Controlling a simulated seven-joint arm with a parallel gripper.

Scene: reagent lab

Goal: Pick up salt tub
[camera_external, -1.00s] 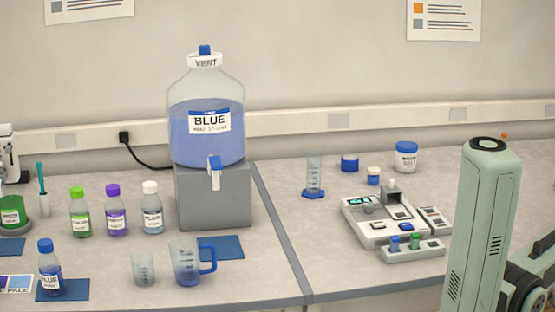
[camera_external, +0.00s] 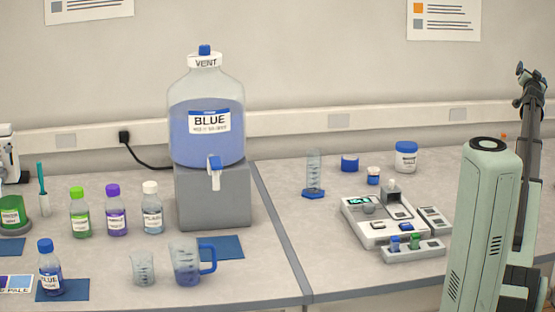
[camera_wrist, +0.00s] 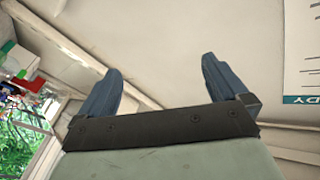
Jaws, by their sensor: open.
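A white tub with a blue lid (camera_external: 406,157) stands upright at the back of the right bench in the external view. Its label is too small to read, but it looks like the salt tub. My gripper (camera_wrist: 161,65) is open in the wrist view, with nothing between its two blue-grey fingers. My raised arm is at the right edge of the external view, well to the right of the tub and apart from it. The tub does not show in the wrist view.
A small blue-lidded jar (camera_external: 373,175) and a low blue container (camera_external: 349,163) stand left of the tub. A balance-like device (camera_external: 385,222) and a measuring cylinder (camera_external: 314,173) are nearby. Bench right of the tub looks clear.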

